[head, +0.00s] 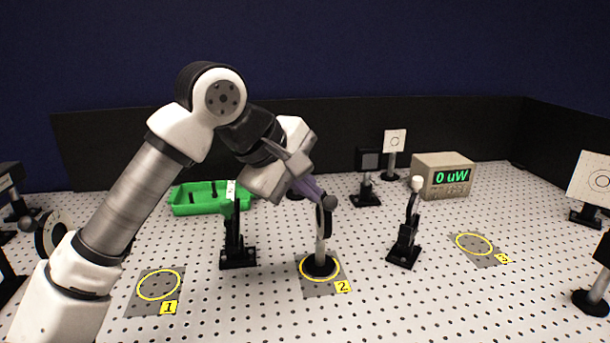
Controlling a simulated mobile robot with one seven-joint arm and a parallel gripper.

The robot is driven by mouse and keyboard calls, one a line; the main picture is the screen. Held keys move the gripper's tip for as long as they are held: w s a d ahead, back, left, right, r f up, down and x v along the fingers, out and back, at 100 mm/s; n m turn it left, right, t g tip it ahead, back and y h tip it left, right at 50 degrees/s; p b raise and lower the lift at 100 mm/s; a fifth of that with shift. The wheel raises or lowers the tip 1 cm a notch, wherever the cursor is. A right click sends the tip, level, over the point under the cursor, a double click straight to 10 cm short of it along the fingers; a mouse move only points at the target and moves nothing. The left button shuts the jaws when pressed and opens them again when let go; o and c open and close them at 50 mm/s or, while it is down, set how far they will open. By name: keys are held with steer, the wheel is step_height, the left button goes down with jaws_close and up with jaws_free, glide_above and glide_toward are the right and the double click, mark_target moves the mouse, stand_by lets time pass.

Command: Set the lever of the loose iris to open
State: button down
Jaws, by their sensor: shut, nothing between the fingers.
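An iris (320,222), a dark ring seen nearly edge-on, stands upright on a pale post with a round black base inside the yellow circle of mat 2 (308,289). A small dark round knob (330,202), seemingly the end of its lever, shows at the ring's upper right. My gripper (317,196) reaches down from the upper left with its purple fingers shut and empty. The fingertips are at the top of the iris, close to the knob; I cannot tell whether they touch. The fingers partly cover the ring's top, and the lever's setting cannot be read.
A green tray (185,209) and a meter reading 0 uW (442,178) stand behind. Mats 1 (145,303) and 3 (487,258) are empty.

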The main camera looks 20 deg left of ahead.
steer(key=shift+w+a, duration=0.1)
steer(key=shift+w, duration=0.05)
steer(key=v, duration=1.3)
steer(key=shift+w+a+r, duration=0.15)
steer(key=shift+a+r, duration=0.3)
